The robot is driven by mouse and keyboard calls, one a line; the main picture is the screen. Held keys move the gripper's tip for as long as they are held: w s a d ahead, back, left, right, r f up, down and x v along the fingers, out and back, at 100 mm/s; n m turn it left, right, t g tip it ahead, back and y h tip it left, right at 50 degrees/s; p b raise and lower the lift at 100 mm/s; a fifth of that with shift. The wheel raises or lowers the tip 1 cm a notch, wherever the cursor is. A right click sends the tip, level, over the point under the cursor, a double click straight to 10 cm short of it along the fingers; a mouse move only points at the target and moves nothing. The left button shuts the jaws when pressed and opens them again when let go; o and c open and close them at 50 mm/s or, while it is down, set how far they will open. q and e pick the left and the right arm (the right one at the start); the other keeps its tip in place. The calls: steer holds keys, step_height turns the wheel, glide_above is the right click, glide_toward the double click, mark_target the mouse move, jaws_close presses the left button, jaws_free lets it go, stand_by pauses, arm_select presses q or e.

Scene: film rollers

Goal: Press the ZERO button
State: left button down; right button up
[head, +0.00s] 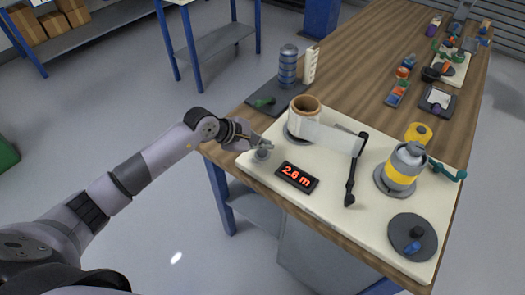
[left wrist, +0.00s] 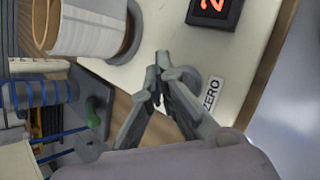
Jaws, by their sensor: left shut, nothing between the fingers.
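The ZERO button (head: 262,155) is a small grey round knob on the cream board at the near left corner. In the left wrist view its grey base (left wrist: 189,74) is partly hidden behind my fingers, beside a white label reading ZERO (left wrist: 211,93). My left gripper (head: 265,144) is shut and empty, with its fingertips just over or beside the button; I cannot tell whether they touch it. It also shows in the left wrist view (left wrist: 162,66). The display (head: 297,177) reads 2.6 m. My right gripper is out of view.
On the cream board (head: 310,209) stand a brown roll with a white film strip (head: 325,134), a black crank arm (head: 354,170), a yellow-and-grey roller (head: 404,168) and a dark disc (head: 412,237). Several small items lie farther back on the wooden table (head: 357,73).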

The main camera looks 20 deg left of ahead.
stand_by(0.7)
arm_select(q)
steer(key=shift+f+b, duration=0.45)
steer(key=shift+b, duration=0.1)
stand_by(0.3)
steer(key=shift+f+b, duration=0.5)
steer(key=shift+b, duration=0.05)
stand_by(0.4)
stand_by(0.3)
steer(key=shift+r+p, duration=0.45)
steer(key=shift+r, duration=0.4)
